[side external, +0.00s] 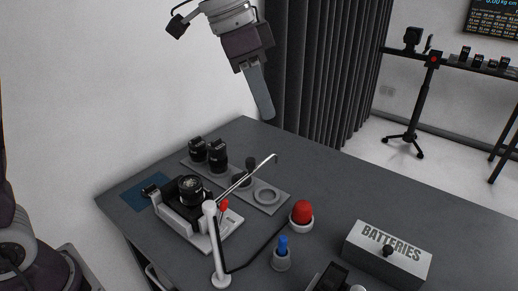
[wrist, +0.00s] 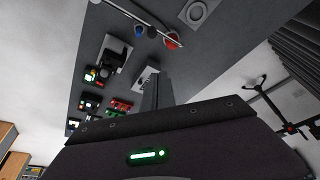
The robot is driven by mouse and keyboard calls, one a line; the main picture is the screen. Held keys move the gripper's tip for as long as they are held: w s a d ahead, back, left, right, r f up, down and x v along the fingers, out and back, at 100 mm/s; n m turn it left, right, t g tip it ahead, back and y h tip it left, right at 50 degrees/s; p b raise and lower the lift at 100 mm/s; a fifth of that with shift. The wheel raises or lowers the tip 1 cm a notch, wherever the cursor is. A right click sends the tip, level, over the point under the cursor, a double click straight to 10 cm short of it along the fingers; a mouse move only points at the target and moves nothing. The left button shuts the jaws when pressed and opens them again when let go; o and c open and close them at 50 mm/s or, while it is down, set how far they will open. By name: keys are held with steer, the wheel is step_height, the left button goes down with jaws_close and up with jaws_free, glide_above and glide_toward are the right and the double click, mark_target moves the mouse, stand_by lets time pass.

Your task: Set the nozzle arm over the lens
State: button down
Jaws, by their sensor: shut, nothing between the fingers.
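The nozzle arm (side external: 244,181) is a thin silver tube on a white post (side external: 213,245). It slants up to the back right, and its bent tip hangs near the grey plate with a ring, away from the lens. It also shows at the top of the wrist view (wrist: 150,22). The dark lens (side external: 190,188) faces up from a black camera held in a white cradle, left of the post. The lens is not clearly visible in the wrist view. My gripper (side external: 267,114) is shut and empty, high above the back of the table, apart from everything.
Two black lenses (side external: 208,153) stand on a grey plate (side external: 288,198) behind the cradle. A red dome button (side external: 302,212), a blue knob (side external: 283,247) and a BATTERIES box (side external: 387,254) stand on the right. Bare table lies behind them. A dark curtain (side external: 322,65) hangs behind the table.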

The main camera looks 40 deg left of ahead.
glide_above(247, 178)
steer(key=w, duration=0.3)
steer(key=shift+f, duration=4.8)
steer(key=shift+s+d, duration=0.1)
steer(key=shift+d, duration=0.25)
